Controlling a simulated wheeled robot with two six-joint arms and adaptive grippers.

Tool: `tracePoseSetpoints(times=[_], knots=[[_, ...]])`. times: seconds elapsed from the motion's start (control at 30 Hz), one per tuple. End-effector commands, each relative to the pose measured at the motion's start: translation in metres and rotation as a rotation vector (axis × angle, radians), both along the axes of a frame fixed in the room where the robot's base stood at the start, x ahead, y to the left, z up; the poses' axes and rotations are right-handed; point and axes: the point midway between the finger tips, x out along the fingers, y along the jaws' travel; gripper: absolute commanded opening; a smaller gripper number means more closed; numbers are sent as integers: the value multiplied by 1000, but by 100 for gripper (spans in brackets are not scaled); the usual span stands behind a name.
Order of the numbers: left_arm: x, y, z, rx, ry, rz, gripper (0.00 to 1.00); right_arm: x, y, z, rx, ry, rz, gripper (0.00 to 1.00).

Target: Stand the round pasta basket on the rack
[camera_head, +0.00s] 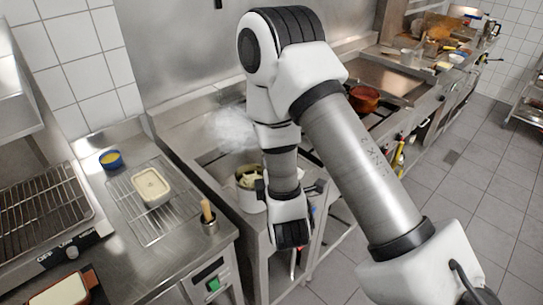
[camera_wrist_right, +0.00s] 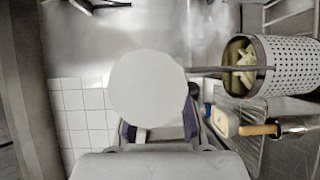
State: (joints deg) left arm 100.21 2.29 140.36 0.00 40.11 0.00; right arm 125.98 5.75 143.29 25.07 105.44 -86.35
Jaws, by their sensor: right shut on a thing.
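The round pasta basket (camera_head: 250,203) is a pale metal cylinder with pasta inside. In the head view it is beside my right wrist, over the stove area right of the left counter, partly hidden by my arm. In the right wrist view the basket (camera_wrist_right: 290,66) shows its perforated wall, and its handle runs left toward my right gripper (camera_wrist_right: 160,126). That gripper is shut on the handle; a pale disc hides part of the grip. The wire rack (camera_head: 136,224) lies on the left counter, apart from the basket. My left gripper is not in view.
A cream tub (camera_head: 152,187) stands on the rack, leaving bare wires around it. Steam (camera_head: 232,130) rises behind the basket.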

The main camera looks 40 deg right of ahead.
Motion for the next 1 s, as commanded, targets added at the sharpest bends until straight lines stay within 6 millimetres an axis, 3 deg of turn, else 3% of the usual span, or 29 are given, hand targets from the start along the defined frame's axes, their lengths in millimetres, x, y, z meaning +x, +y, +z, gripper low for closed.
tracePoseSetpoints(times=[0.03,0.1,0.43,0.6,1.0], knots=[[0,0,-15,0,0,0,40,2,-2,-6,1,-7,-1,0],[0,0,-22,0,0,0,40,5,-5,-6,0,-6,1,0],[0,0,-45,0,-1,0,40,28,-27,-5,2,-9,3,0],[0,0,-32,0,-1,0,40,49,-47,-3,2,-5,2,0],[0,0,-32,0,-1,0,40,97,-90,-11,-1,-5,6,0]])
